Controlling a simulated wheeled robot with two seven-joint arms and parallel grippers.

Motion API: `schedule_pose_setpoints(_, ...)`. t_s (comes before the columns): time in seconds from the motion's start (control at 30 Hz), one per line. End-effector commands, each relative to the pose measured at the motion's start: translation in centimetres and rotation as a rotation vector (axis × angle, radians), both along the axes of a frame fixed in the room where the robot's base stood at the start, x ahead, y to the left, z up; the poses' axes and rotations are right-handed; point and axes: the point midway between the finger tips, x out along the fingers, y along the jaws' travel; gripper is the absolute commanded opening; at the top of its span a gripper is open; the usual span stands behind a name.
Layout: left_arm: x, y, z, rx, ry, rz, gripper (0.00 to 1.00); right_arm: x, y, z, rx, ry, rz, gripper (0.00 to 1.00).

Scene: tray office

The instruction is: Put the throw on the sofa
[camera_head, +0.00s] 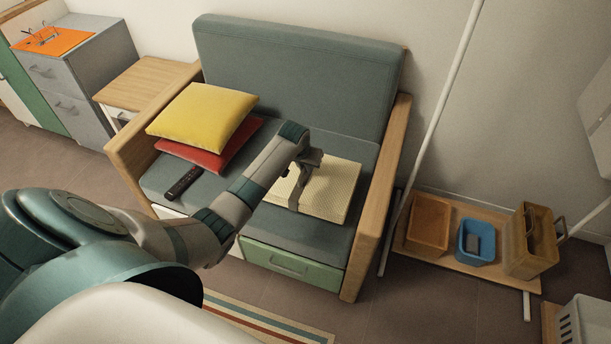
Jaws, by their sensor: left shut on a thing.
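The throw (330,190) is a cream, folded, textured block on the right part of the grey-green sofa (290,70). It appears to rest on the seat, near the wooden right armrest. My left gripper (299,188) is shut on the throw at its left side, with the arm reaching in from the lower left. The fingertips are partly hidden by the arm and the throw. My right gripper is not in view.
A yellow cushion (203,116) lies on a red cushion (222,155) at the sofa's left, with a dark remote (184,182) in front. A low wooden shelf (455,255) with bins stands right of the sofa. A white pole (440,110) rises beside it.

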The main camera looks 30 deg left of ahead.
Motion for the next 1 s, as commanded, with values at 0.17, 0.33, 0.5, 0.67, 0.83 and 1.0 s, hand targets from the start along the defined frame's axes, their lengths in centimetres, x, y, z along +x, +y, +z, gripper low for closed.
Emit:
schedule_pose_setpoints(0.17,0.2,0.1,0.1,0.000,-0.002,0.000,0.00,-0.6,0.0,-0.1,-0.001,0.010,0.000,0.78)
schedule_pose_setpoints(0.33,0.2,0.1,0.0,0.000,-0.002,0.000,0.00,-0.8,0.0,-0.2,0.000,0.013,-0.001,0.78)
schedule_pose_setpoints(0.5,0.1,0.0,-1.1,0.000,-0.001,0.000,0.00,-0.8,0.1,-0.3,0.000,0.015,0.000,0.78)
schedule_pose_setpoints(0.67,0.1,0.0,-3.0,0.000,0.000,0.001,0.00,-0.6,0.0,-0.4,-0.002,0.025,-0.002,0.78)
schedule_pose_setpoints(0.83,0.1,0.1,-3.9,0.001,-0.002,0.001,0.00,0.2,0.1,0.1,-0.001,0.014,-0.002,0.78)
schedule_pose_setpoints(1.0,0.1,0.1,-3.9,0.001,-0.003,0.000,0.00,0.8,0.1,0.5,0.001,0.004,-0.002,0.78)
